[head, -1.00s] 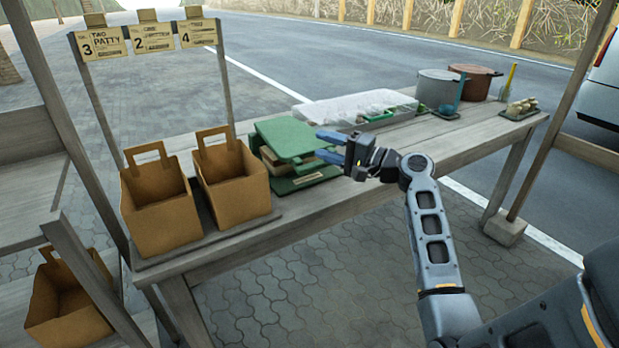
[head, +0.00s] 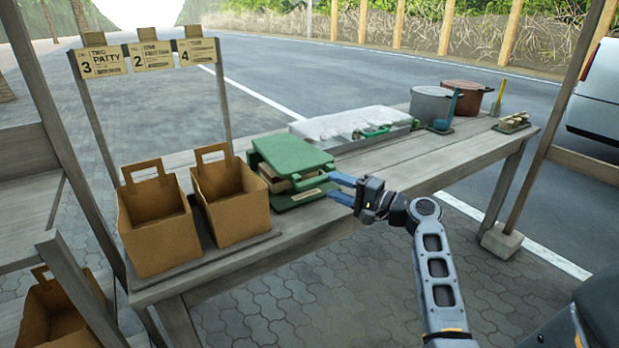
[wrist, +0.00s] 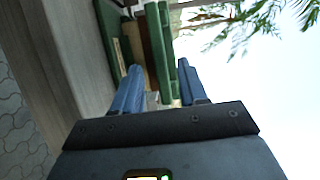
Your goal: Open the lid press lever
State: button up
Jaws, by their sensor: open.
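The green lid press (head: 292,157) stands on the table, with a flat green top above a tan layer and a green base. Its front right edge faces my gripper (head: 333,186), which is open with blue fingers at the press's right side. In the wrist view, my gripper (wrist: 158,68) has its two fingers spread around part of the press (wrist: 158,45). A narrow green strip (wrist: 185,82), possibly the lever, shows between the fingers, close to the right one. I cannot tell whether either finger touches it.
Two brown paper carriers (head: 232,202) stand left of the press on the wooden table (head: 400,160). A clear-lidded tray (head: 345,127) and a grey pot (head: 431,106) stand behind to the right. The table's front right is clear.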

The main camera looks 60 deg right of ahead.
jog(key=w, duration=0.5)
jog(key=w+d, duration=0.1)
jog(key=w, duration=0.1)
jog(key=shift+w+d, duration=0.1)
jog(key=shift+w, duration=0.1)
grip_shut()
dwell(0.5)
